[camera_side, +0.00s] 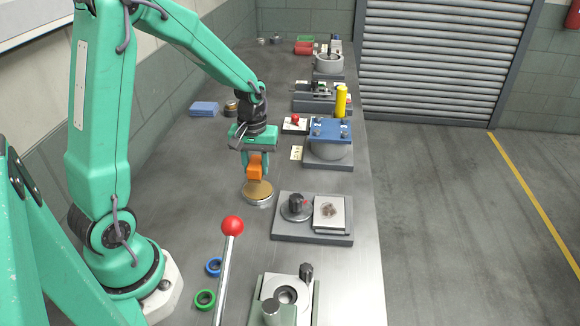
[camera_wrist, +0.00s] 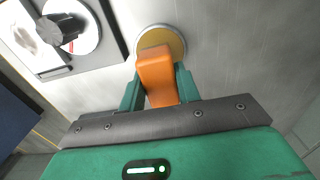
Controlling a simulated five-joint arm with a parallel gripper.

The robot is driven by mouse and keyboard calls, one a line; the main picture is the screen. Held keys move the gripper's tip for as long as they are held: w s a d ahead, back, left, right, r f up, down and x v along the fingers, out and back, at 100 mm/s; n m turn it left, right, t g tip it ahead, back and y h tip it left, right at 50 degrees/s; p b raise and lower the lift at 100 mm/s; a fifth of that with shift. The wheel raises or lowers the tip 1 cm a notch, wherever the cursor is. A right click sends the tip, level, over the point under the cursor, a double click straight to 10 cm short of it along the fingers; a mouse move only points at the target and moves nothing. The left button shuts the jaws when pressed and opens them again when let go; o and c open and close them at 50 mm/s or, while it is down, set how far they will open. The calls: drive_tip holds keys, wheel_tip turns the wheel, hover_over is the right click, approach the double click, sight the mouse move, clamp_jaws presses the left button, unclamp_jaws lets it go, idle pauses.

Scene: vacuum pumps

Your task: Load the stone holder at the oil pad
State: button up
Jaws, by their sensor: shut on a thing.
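An orange block-shaped piece (camera_side: 255,168), which I take to be the stone holder, is clasped in my gripper (camera_side: 254,160). In the wrist view the orange holder (camera_wrist: 156,75) stands out between my two green fingers (camera_wrist: 158,88). A round tan pad with a pale metal rim (camera_side: 260,191), apparently the oil pad, lies on the bench just below the holder. It also shows in the wrist view (camera_wrist: 171,38), partly hidden behind the holder. The holder's lower end overlaps the pad in both views; I cannot tell whether they touch.
A grey base (camera_side: 310,237) beside the pad carries a knobbed metal disc (camera_side: 295,208) and a white plate with a brown smear (camera_side: 330,213). A red-balled lever (camera_side: 231,240) rises in front. A blue-topped pump (camera_side: 331,130) stands farther back. The bench left of the pad is clear.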

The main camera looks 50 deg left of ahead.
drive_tip(key=shift+r, duration=1.25)
drive_tip(key=w+d+r+m, duration=0.4)
drive_tip(key=d+r+m, duration=0.5)
drive_tip(key=d, duration=0.1)
drive_tip(key=shift+w+r, duration=0.15)
drive_tip(key=shift+r, duration=0.1)
